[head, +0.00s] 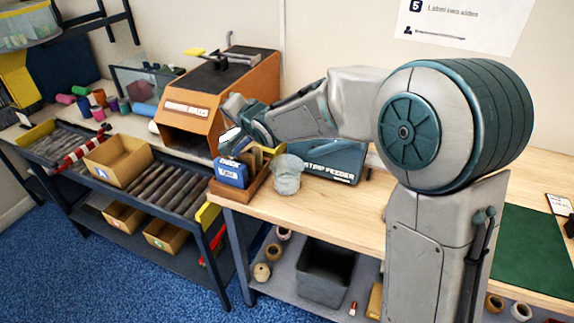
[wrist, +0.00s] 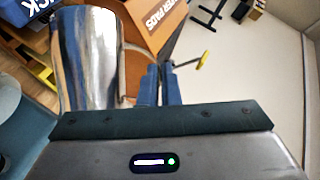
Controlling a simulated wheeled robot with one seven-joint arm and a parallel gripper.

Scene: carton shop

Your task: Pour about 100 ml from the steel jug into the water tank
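The steel jug (wrist: 88,60) is large and shiny at the upper left of the wrist view, with its handle side toward my fingers. My gripper (wrist: 160,85) has its two blue fingers close together on the jug's handle. In the head view my gripper (head: 240,138) is above the left end of the wooden bench, by the orange machine, and the jug is mostly hidden there. A clear round vessel (head: 287,175) stands on the bench to the right of my gripper; it may be the water tank. Its water level and the jug's contents cannot be made out.
A blue box (head: 231,172) sits in a wooden tray just below my gripper. The orange pads machine (head: 192,115) stands behind left, and the teal strip feeder (head: 335,163) behind the vessel. Bare bench (head: 335,208) lies right of the vessel.

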